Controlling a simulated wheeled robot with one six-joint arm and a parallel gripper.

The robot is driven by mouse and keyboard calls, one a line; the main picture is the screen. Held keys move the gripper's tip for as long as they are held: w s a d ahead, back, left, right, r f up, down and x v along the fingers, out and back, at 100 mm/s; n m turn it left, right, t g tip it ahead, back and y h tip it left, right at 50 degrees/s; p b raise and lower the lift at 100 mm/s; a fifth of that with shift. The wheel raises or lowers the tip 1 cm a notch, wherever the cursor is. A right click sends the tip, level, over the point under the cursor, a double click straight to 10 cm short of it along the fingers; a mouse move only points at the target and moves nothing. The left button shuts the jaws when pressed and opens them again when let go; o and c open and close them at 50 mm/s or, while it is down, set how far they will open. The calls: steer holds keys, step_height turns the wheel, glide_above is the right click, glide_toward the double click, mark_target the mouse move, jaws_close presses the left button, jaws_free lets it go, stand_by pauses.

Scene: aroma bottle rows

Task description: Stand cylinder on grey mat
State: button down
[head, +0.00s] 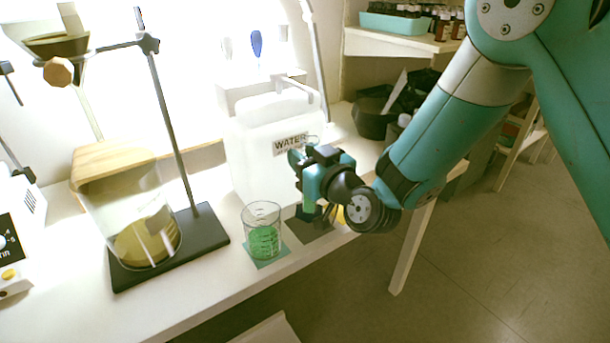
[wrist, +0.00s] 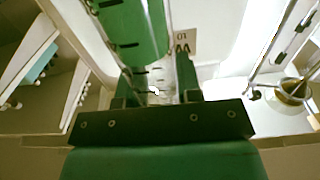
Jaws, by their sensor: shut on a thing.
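My gripper (head: 303,170) is shut on the measuring cylinder, in front of the white water container. In the wrist view the cylinder (wrist: 135,35) is clear with dark scale marks and green liquid, between the fingers. The grey mat (head: 318,235) lies on the bench just below and beside the cylinder's foot. I cannot tell whether the foot touches the mat.
A beaker of green liquid (head: 262,236) stands on a teal mat (head: 272,259) left of the grey mat. The white water container (head: 262,165) stands close behind. A stand with a dark base (head: 205,236) and a large glass vessel (head: 140,235) are further left. The bench's front edge is near.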

step_height(320, 180, down, 4)
steer(key=b, duration=0.3)
steer(key=shift+w+a, duration=0.15)
steer(key=shift+d+r, duration=0.1)
steer(key=shift+d, duration=0.15)
steer(key=shift+a+f, duration=0.1)
steer(key=shift+f, duration=0.1)
steer(key=c, duration=0.8)
jaws_free()
